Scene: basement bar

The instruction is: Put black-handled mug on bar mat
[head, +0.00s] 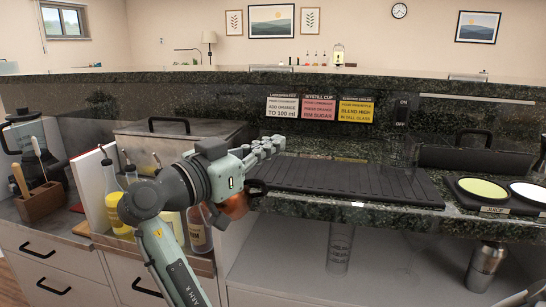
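A black ribbed bar mat (345,179) lies on the granite counter. A copper-coloured mug (236,205) with a black handle (259,187) shows just below my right gripper, near the left end of the mat. Most of the mug is hidden by the gripper, and I cannot tell what it rests on. My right gripper (275,144) points right and slightly up, its fingers above the mug's handle and in front of the mat's back left part. No grip on the mug is visible, and the finger gap cannot be made out. My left gripper is out of view.
Bottles (113,195) stand left of my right arm, beside a wooden utensil holder (40,202). A tray with yellow and white round containers (483,188) is at the right. A metal shaker (485,265) and a clear glass (340,248) are below the counter.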

